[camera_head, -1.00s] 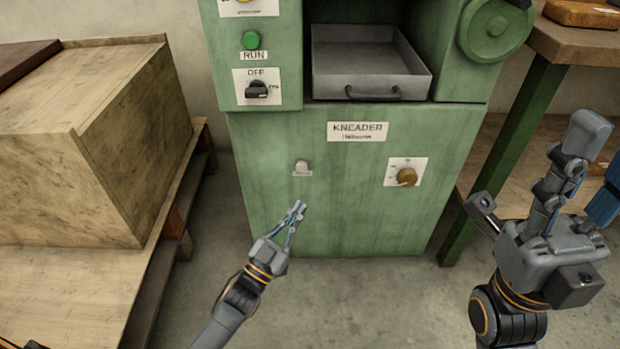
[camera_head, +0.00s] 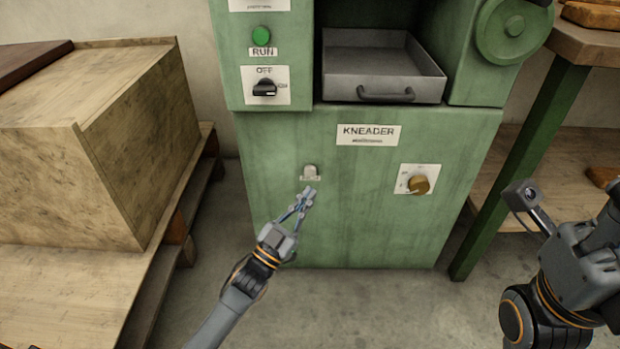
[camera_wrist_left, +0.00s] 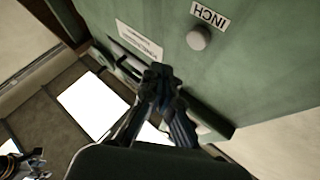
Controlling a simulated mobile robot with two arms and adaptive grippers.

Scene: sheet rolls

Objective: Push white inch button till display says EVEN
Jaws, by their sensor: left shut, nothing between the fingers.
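The white inch button (camera_head: 310,171) is a small pale round knob on the green kneader front (camera_head: 345,225). In the left wrist view the button (camera_wrist_left: 198,38) stands beside its INCH label (camera_wrist_left: 210,15). My left gripper (camera_head: 309,191) is shut and empty, its tips just below the button in the head view. In the left wrist view its fingers (camera_wrist_left: 160,85) show below and left of the button, apart from it in the picture. My right gripper's body (camera_head: 588,250) is at the right edge, its fingers not clearly shown. No readable display shows.
A brown knob (camera_head: 418,185) is right of the button, under the KNEADER label (camera_head: 368,135). A black OFF switch (camera_head: 265,88) and green RUN button (camera_head: 262,35) are above. A metal tray (camera_head: 340,88) sits in the recess. A wooden crate (camera_head: 110,150) stands left.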

